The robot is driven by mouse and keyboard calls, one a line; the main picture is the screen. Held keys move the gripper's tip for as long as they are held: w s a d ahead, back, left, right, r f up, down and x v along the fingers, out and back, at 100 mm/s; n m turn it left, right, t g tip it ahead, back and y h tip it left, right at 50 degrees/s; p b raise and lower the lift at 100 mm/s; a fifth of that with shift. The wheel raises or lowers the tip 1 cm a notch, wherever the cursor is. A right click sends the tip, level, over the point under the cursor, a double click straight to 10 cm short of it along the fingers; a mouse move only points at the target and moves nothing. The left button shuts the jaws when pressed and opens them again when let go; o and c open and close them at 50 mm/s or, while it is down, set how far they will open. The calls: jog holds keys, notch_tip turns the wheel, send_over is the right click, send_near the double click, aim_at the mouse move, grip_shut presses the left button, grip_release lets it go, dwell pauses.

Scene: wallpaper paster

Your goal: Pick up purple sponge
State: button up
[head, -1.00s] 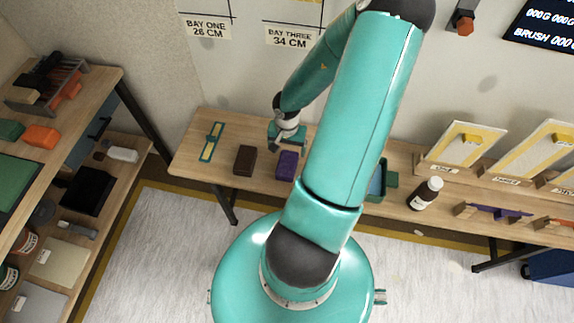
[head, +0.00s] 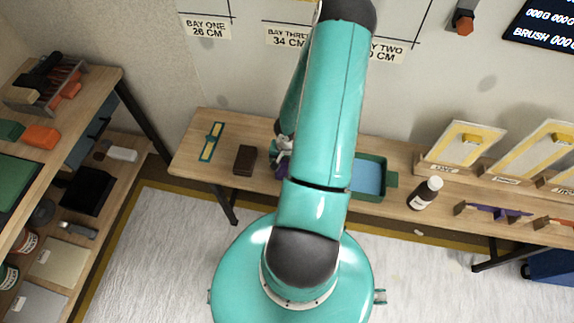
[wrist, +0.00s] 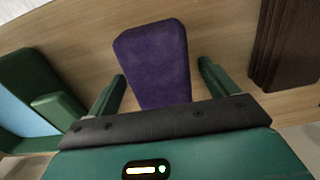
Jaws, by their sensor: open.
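The purple sponge (wrist: 155,62) lies on the wooden bench in the wrist view, its near end between the two green fingers of my gripper (wrist: 163,84). The fingers stand apart on either side of it, with gaps visible. The far part of the sponge extends beyond the fingertips. In the head view only a small part of the purple sponge (head: 281,174) shows beside my arm. My gripper is mostly hidden behind my arm there.
A dark brown block (head: 245,160) lies left of the sponge. A green tray with blue inside (head: 391,181) is to the right. A teal-and-yellow strip (head: 211,141) lies farther left.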

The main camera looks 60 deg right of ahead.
jog(key=c, duration=1)
jog(key=shift+c, duration=0.3)
jog(key=shift+r, duration=0.2)
